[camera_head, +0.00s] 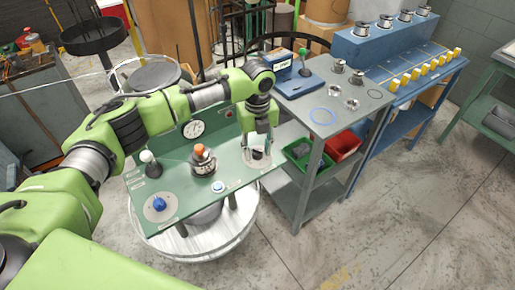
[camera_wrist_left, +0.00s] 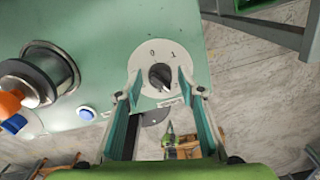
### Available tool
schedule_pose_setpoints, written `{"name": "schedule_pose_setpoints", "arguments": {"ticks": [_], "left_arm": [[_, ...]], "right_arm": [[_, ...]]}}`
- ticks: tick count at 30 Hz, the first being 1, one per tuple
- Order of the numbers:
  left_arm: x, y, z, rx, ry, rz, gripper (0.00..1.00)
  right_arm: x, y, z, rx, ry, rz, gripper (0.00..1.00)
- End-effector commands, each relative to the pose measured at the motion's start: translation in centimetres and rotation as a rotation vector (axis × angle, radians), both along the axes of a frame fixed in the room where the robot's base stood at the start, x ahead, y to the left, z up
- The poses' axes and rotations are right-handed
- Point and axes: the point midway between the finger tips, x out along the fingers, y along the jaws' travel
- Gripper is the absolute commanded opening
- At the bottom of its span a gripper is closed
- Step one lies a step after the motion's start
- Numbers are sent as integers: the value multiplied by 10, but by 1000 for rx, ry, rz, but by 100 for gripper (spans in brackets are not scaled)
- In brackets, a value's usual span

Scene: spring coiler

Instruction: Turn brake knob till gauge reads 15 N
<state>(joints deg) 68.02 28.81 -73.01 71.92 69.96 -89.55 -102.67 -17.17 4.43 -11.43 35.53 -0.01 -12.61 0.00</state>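My left gripper (camera_head: 258,150) is above the right end of the green panel (camera_head: 178,187). In the left wrist view its fingers (camera_wrist_left: 160,84) are open, one on each side of a black rotary knob (camera_wrist_left: 160,76) on a white dial marked 0 and 1. I cannot tell if they touch it. A blue knob (camera_head: 159,203) sits on a grey disc at the panel's front left. Which knob is the brake is not readable. The round white gauge (camera_head: 194,129) stands at the panel's back; its reading is too small to make out. My right gripper is not in view.
A metal spool with an orange top (camera_head: 203,160) stands mid-panel. A blue button (camera_head: 218,186) is in front of it and a white-topped lever (camera_head: 148,158) at left. A grey cart (camera_head: 316,148) with green and red bins (camera_head: 344,146) stands close on the right.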

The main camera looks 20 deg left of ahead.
Motion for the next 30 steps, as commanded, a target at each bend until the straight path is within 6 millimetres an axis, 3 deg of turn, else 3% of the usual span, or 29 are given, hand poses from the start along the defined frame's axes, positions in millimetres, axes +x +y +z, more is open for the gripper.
{"name": "schedule_pose_setpoints", "arguments": {"ticks": [1,3,14,30], "left_arm": [[0,0,0,0,0,0,19],[0,0,0,0,0,0,1],[0,0,3,-1,1,31,1],[-1,-1,6,-1,4,422,1]], "right_arm": [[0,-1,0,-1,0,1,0],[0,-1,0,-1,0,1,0],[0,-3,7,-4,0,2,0],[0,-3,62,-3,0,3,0]]}}
